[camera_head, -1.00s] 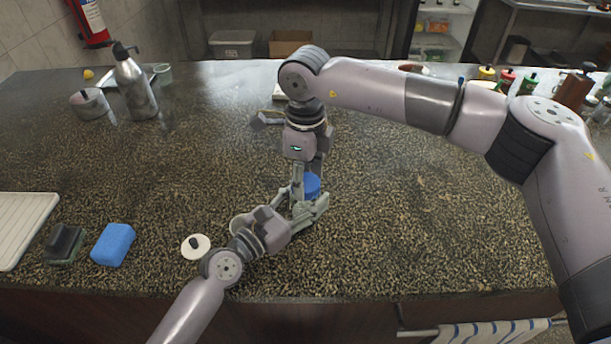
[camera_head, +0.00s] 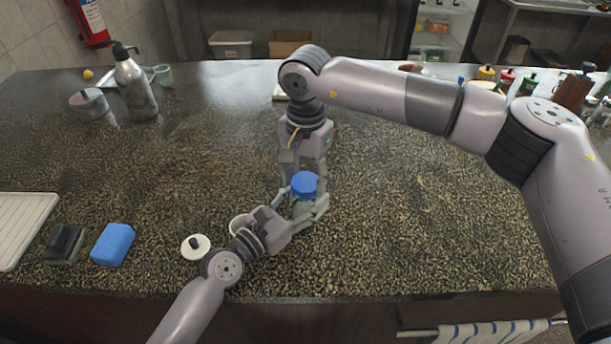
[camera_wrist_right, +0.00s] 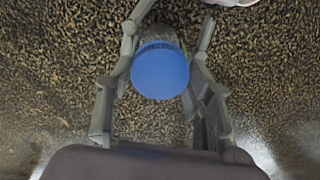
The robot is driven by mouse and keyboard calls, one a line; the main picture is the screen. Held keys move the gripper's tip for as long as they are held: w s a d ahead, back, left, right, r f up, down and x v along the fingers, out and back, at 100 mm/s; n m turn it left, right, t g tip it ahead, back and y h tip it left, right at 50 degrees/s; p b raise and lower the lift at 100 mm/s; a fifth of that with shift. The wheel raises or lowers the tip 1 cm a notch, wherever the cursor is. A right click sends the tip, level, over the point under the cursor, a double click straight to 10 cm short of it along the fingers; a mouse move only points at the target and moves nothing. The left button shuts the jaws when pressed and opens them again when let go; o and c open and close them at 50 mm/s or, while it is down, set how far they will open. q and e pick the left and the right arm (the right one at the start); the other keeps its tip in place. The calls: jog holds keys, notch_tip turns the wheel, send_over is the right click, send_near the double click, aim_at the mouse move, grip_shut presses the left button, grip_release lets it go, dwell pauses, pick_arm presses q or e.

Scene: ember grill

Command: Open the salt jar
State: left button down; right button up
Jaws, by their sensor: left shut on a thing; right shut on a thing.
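The salt jar has a round blue lid (camera_head: 303,184); in the right wrist view the blue lid (camera_wrist_right: 160,72) sits between my right fingers. The jar's body is mostly hidden by the fingers. My left gripper (camera_head: 308,208) is shut on the jar's body from the front left, low over the counter. My right gripper (camera_head: 304,178) reaches down from above and behind and is shut on the blue lid, with one finger on each side. The lid appears to be on the jar; any gap under it is hidden.
A white disc with a dark knob (camera_head: 195,246) lies left of my left gripper. A blue sponge (camera_head: 113,244), a dark block (camera_head: 65,243) and a pale board (camera_head: 22,225) lie farther left. A metal bottle (camera_head: 135,85) stands at the back left.

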aim_at(306, 182)
jog(key=shift+r, duration=0.15)
dwell(0.4)
jog(key=shift+r, duration=0.95)
jog(key=shift+r, duration=0.1)
jog(key=shift+r, duration=1.95)
pick_arm(q)
jog(key=c, duration=0.6)
grip_release()
